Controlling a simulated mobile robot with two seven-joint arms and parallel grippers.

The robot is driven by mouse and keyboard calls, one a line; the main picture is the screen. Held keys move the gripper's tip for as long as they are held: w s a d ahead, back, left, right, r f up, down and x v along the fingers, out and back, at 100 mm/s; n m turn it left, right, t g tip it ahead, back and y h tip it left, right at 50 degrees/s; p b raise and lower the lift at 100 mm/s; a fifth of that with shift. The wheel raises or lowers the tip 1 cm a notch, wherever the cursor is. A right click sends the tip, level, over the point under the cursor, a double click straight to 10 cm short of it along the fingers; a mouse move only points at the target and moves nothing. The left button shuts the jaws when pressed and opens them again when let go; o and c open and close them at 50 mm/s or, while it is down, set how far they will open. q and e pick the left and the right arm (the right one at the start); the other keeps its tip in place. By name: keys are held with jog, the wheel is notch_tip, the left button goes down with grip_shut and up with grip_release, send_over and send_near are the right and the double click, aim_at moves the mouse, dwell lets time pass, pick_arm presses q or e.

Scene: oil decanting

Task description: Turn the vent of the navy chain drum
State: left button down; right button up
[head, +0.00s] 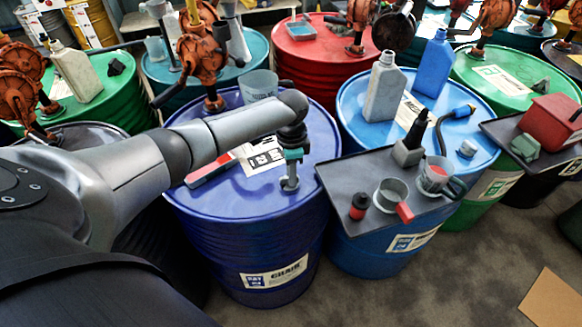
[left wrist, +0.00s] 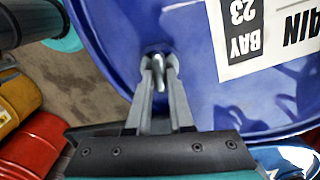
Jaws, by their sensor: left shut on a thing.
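The navy drum (head: 250,240) stands in the middle of the head view, with a white label on its side and another on its lid. In the left wrist view its blue lid (left wrist: 110,30) fills most of the picture, with a label reading "BAY 23". The small metal vent (head: 289,187) stands up near the lid's right front. My left gripper (head: 291,172) reaches down onto it from above. In the left wrist view the fingers (left wrist: 160,65) are shut on the vent (left wrist: 159,82), which shows as a grey piece between them. My right gripper is not in view.
On the navy lid are an orange pump (head: 203,50), a clear jug (head: 259,86) and a red-and-grey tool (head: 211,170). A grey tray (head: 350,170) with cups overlaps the light blue drum (head: 365,255) to the right. Other drums crowd behind. Bare floor (head: 480,270) shows at front right.

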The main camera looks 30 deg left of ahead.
pick_arm(q)
jog(key=m+p, duration=0.1)
jog(key=m, duration=0.1)
jog(key=shift+d+r+m, duration=0.1)
jog(key=shift+m, duration=0.3)
jog(key=m, duration=0.2)
jog(key=shift+s+m+p, duration=0.1)
jog(key=shift+m+p, duration=0.25)
jog(key=shift+m, duration=0.05)
jog(key=m, duration=0.3)
jog(key=shift+s+m, duration=0.15)
jog(key=shift+m, duration=1.75)
jog(key=c, duration=0.8)
grip_release()
notch_tip(320, 180, up, 15)
jog(key=p, duration=0.2)
